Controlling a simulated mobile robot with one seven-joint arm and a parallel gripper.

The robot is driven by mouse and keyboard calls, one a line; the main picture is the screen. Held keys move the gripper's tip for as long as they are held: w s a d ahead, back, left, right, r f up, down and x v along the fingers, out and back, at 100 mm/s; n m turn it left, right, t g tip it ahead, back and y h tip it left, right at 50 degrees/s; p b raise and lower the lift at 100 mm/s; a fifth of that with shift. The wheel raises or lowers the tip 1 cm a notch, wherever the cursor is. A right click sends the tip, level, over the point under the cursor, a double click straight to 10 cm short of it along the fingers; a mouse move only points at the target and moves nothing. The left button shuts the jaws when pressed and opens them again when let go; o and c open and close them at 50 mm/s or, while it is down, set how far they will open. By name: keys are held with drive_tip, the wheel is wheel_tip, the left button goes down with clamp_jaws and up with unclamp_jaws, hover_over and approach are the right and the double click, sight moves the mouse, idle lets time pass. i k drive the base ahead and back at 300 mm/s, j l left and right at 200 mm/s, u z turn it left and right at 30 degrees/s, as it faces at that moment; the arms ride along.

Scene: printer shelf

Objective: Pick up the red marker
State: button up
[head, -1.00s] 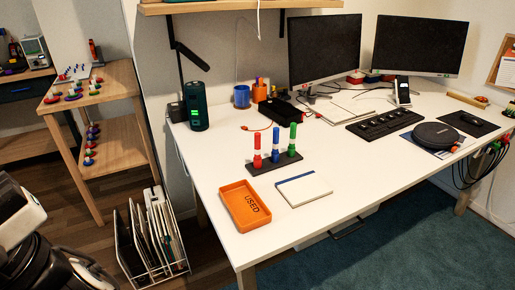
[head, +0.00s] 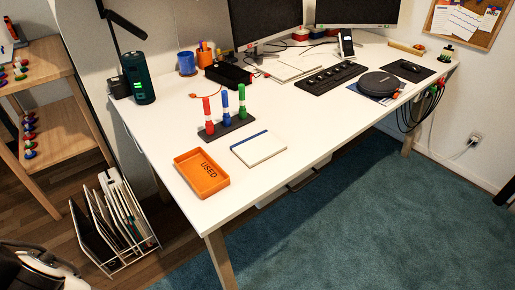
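The red marker (head: 208,115) stands upright in a black holder (head: 230,127) on the white desk. It is the leftmost of three markers, beside a blue marker (head: 225,102) and a green marker (head: 242,100). An orange tray (head: 201,173) with the word USED on it lies in front of the holder and looks empty. My gripper cannot be made out. Only a white and black part of my own body shows at the lower left.
A notepad (head: 258,148) lies right of the tray. A dark green cylinder (head: 139,79), a blue cup (head: 187,63) and monitors stand behind. A file rack (head: 121,226) stands on the floor left of the desk. Teal carpet (head: 330,235) in front is clear.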

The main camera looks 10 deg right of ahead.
sight(206, 102)
drive_tip(key=i+l+u, duration=0.1)
drive_tip(key=l+u, duration=0.25)
drive_tip(key=l, duration=0.4)
drive_tip(key=l+u, duration=0.35)
drive_tip(key=l, duration=0.35)
drive_tip(key=l+u, duration=0.35)
drive_tip(key=l, duration=0.45)
drive_tip(key=i, duration=0.95)
